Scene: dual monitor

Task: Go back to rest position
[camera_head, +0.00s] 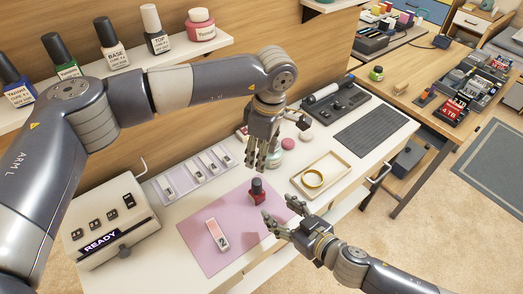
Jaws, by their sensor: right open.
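My left arm comes in from the left across the upper middle. Its gripper (260,162) hangs with its fingers pointing down above the back of the white table. I cannot tell whether its fingers are apart, and no held thing shows. My right gripper (281,214) comes in from the lower right. It is open and empty, with its fingers spread toward the red bottle. The red bottle (257,196) with a dark cap stands upright on the pink mat (204,258), a little left of the right fingers. A small numbered white block (217,235) lies on the mat.
A white READY device (112,225) stands at the left. A row of sample plates (195,172) lies behind the mat. A tray (337,163) with a gold ring (312,178) is at the right. Several bottles stand on the wall shelf (190,50). A wooden desk (415,75) is farther right.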

